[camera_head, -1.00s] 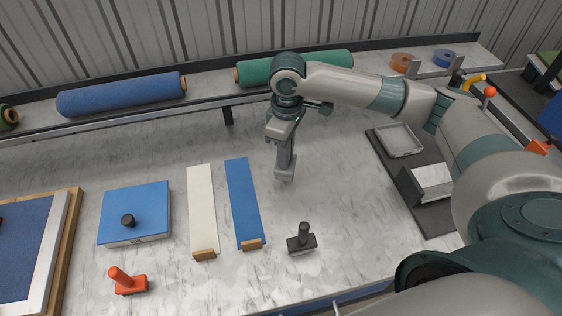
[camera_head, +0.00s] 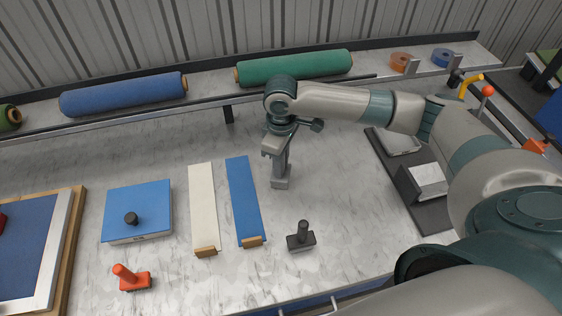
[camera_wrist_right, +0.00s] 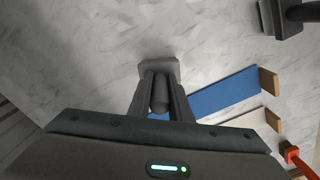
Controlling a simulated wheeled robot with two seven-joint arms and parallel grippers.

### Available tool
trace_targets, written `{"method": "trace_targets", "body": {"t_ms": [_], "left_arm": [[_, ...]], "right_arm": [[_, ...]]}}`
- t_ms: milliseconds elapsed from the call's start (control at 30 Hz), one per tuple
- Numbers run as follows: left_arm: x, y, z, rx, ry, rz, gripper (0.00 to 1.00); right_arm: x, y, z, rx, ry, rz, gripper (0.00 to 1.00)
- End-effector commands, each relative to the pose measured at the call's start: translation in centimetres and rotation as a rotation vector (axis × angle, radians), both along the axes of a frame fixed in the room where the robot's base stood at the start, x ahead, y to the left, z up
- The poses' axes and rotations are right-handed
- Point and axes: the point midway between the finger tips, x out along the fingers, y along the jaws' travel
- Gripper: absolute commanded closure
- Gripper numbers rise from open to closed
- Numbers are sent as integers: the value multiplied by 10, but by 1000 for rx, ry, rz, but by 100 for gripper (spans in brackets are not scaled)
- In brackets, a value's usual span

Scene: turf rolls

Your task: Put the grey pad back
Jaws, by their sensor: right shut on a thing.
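The grey pad (camera_head: 281,184) has a flat rectangular base and an upright handle. My right gripper (camera_head: 280,163) is shut on its handle and points down over the middle of the table, beyond the blue strip. In the right wrist view the pad's base (camera_wrist_right: 159,66) shows past the fingers, with the handle (camera_wrist_right: 160,98) between them. I cannot tell whether the base touches the table. A darker pad (camera_head: 301,242) with an upright handle stands nearer me, and an orange pad (camera_head: 134,280) is at front left. My left gripper is out of view.
A cream strip (camera_head: 202,205) and a blue strip (camera_head: 244,200) lie left of the gripper. A blue block (camera_head: 150,205) with a black knob is farther left. At right, a dark mat (camera_head: 433,214) bears a light tray (camera_head: 400,142). Rolls lie on the back shelf.

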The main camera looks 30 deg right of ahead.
Motion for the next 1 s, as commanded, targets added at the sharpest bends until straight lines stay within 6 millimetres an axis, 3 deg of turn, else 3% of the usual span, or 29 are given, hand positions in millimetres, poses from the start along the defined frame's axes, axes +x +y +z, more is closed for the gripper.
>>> {"method": "trace_targets", "body": {"t_ms": [333,367,433,833,1000], "left_arm": [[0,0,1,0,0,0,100],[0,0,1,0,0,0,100],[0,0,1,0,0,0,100],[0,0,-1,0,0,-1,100],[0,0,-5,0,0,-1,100]], "right_arm": [[0,0,-2,0,0,0,100],[0,0,-3,1,-1,0,77],[0,0,-3,1,-1,0,63],[0,0,-1,1,-1,1,63],[1,0,11,1,-3,0,63]]}}
